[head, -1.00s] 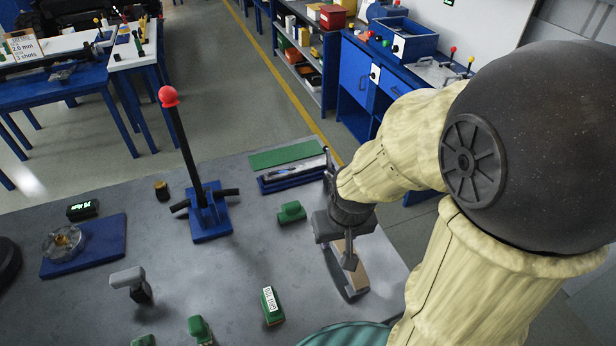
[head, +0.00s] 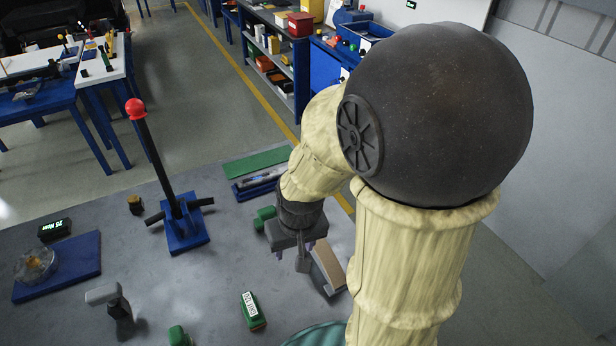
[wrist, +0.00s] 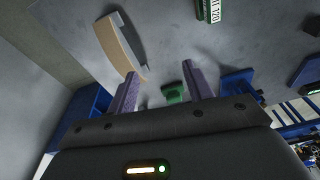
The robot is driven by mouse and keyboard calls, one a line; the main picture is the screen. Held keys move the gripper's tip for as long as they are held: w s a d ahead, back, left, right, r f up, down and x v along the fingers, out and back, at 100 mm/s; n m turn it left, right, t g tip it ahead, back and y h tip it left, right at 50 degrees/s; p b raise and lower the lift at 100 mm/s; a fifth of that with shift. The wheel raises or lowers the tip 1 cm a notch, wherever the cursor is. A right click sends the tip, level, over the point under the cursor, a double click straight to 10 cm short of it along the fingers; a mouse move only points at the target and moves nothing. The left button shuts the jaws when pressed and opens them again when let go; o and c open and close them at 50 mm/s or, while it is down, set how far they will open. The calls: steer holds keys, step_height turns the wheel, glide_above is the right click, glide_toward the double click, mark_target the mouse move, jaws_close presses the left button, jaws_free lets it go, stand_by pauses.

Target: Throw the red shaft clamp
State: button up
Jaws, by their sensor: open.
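The red shaft clamp appears to be the blue-based stand (head: 187,232) with a tall black lever and a red ball (head: 135,108) on top, upright on the grey bench in the head view. Part of a blue base (wrist: 238,84) also shows at the right of the wrist view. My gripper (head: 303,262) is above the bench, well to the right of the lever, and touches nothing that I can see. In the wrist view its two fingers (wrist: 160,92) are apart and empty, with a green block (wrist: 173,93) beyond them.
A curved tan-topped piece (head: 327,264) lies beside my gripper. A green labelled block (head: 252,311), a grey-headed tool (head: 113,303) and a blue plate with a clear dish (head: 80,262) stand on the bench. A blue tray (head: 255,187) is behind. Bench between lever and gripper is mostly clear.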

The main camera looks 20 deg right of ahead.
step_height(320, 180, down, 7)
steer(key=w+m+g+y+p, duration=0.2)
steer(key=m+y, duration=0.7)
steer(key=m, duration=0.3)
steer(key=w+d+m+t, duration=0.3)
steer(key=w+d+f+m+t+y, duration=0.1)
steer(key=w+d+m+t, duration=0.2)
steer(key=d+m+t, duration=0.1)
steer(key=w+d+f+m+t+y, duration=0.1)
steer(key=w+d+m+t, duration=0.2)
steer(key=d+m+t, duration=0.1)
steer(key=shift+w+f+p, duration=0.25)
steer(key=shift+p, duration=0.05)
steer(key=w+d+f+m+t+h, duration=0.1)
steer(key=d+f+m+t+h, duration=0.1)
steer(key=d+m+t+h, duration=0.4)
steer(key=d+m, duration=0.1)
steer(key=d, duration=0.3)
steer(key=shift+d+f+m, duration=0.3)
steer(key=shift+d+m, duration=0.1)
steer(key=p+x, duration=0.5)
steer(key=x, duration=1.2)
steer(key=shift+w+r, duration=0.15)
steer(key=shift+w, duration=0.15)
